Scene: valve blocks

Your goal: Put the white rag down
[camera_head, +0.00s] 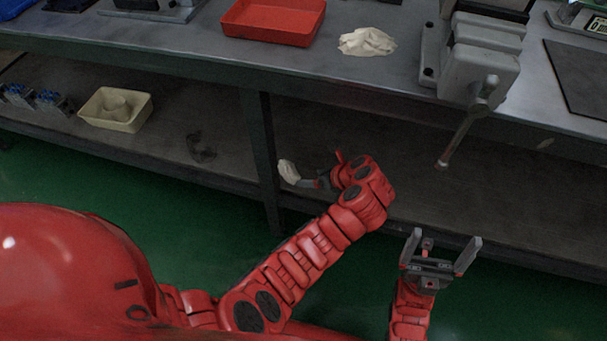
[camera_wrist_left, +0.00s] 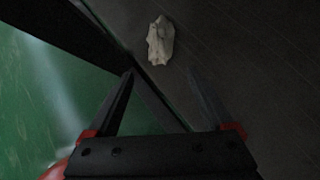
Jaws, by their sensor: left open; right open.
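A crumpled white rag (camera_head: 288,171) lies on the lower shelf, close to the bench post. It also shows in the left wrist view (camera_wrist_left: 160,41), just beyond my fingertips. My left gripper (camera_head: 305,183) is beside this rag, partly hidden by its own wrist. In the left wrist view its jaws (camera_wrist_left: 161,72) are apart with nothing between them. My right gripper (camera_head: 446,240) is open and empty, in front of the bench. A second crumpled off-white cloth (camera_head: 366,41) lies on the bench top, right of the red tray.
The red tray (camera_head: 262,33) and a grey vise (camera_head: 472,60) with a hanging handle stand on the bench top. A cream bin (camera_head: 116,109) and blue parts (camera_head: 50,100) sit on the lower shelf at left. The bench post (camera_head: 262,160) stands near my left gripper.

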